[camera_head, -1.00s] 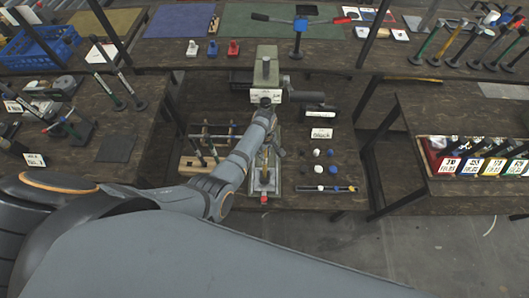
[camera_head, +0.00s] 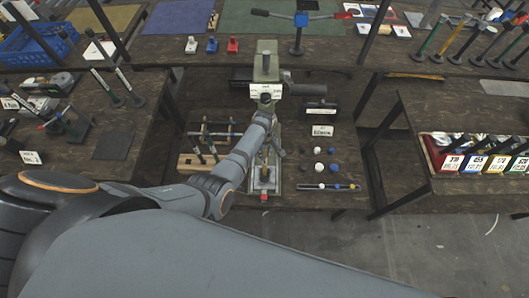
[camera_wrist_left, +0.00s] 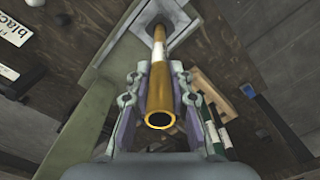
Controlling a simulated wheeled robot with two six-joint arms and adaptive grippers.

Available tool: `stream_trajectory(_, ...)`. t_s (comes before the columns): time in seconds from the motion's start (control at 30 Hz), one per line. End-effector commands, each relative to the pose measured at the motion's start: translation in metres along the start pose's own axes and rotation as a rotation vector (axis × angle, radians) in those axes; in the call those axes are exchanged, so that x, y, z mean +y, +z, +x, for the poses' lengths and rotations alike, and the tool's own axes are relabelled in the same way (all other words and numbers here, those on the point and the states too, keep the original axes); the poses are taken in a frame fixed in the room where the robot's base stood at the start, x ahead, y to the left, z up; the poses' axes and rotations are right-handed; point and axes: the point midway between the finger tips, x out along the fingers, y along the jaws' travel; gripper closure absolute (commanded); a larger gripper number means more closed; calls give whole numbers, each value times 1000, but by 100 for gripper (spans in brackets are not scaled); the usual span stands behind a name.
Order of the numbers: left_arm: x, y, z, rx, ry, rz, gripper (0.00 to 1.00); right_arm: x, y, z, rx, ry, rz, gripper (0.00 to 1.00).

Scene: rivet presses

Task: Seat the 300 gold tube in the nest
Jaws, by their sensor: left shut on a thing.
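The gold tube (camera_wrist_left: 159,88) has a white band and lies between the fingers of my left gripper (camera_wrist_left: 157,72) in the left wrist view. Its open end faces the camera. Its far end meets a dark round socket, which looks like the nest (camera_wrist_left: 176,25), on a pale plate. I cannot tell how deep the tube sits. The number on the tube is not readable. My right gripper is not in view.
A wooden rack with tools (camera_head: 192,162) stands left of the press base. Several white and blue knobs (camera_head: 318,166) and a dark rod (camera_head: 327,187) lie to its right. Labelled coloured bins (camera_head: 440,150) stand on the right bench. Open floor lies between the benches.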

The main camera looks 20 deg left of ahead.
Motion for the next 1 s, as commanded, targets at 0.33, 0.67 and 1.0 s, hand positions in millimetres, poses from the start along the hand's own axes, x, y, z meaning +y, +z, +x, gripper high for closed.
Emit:
stream_trajectory(0.33,0,0,4,0,1,0,61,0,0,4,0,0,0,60)
stream_trajectory(0.67,0,0,5,0,0,0,53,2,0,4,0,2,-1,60)
stream_trajectory(1.0,1,0,-50,2,5,-1,53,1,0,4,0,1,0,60)
